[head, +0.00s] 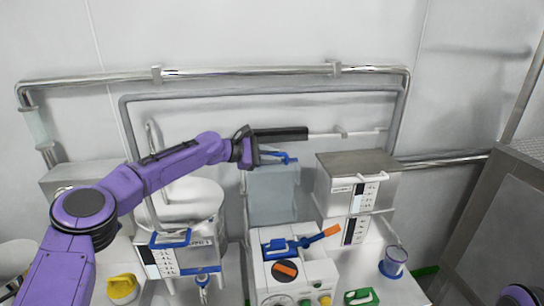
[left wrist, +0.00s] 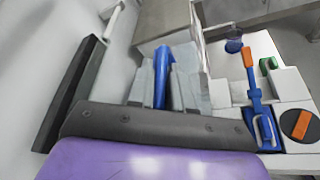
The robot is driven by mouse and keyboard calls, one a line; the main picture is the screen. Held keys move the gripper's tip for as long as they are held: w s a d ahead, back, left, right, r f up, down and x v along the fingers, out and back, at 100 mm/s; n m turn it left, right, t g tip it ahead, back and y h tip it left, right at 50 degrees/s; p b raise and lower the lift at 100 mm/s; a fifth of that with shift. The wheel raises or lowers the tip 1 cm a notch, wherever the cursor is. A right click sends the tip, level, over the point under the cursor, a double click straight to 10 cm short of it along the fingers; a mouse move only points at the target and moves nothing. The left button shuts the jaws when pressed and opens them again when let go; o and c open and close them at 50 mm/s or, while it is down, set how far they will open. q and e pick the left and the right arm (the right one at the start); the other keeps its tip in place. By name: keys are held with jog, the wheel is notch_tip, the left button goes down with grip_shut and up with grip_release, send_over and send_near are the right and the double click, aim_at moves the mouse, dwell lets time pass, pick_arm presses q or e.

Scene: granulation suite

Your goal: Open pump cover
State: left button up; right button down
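The white pump (head: 262,268) stands on the bench below my left arm. On its top lies a blue lever (head: 290,245) with an orange end (head: 332,231). An orange bar on a dark disc (head: 285,270) sits on the front. In the left wrist view the blue lever (left wrist: 257,108) and dark disc (left wrist: 300,124) are at the right. My left gripper (head: 262,155) is above and behind the pump, apart from it, at a blue bar over a grey box (head: 275,195). The blue bar (left wrist: 161,78) shows between grey shapes; whether it is held is unclear. My right gripper is out of view.
A black-gripped rod (head: 282,134) and steel pipes (head: 250,73) run along the back wall. A steel-topped unit (head: 358,162) stands right of the grey box, and a round white vessel (head: 190,200) left. A clear blue-based cup (head: 394,262) is at the right.

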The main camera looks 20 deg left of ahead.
pick_arm(q)
jog(key=shift+a, duration=0.1)
jog(key=shift+s+a+b, duration=0.2)
jog(key=shift+b, duration=0.1)
jog(key=b+v, duration=0.3)
jog(key=v, duration=0.7)
jog(key=shift+d, duration=0.1)
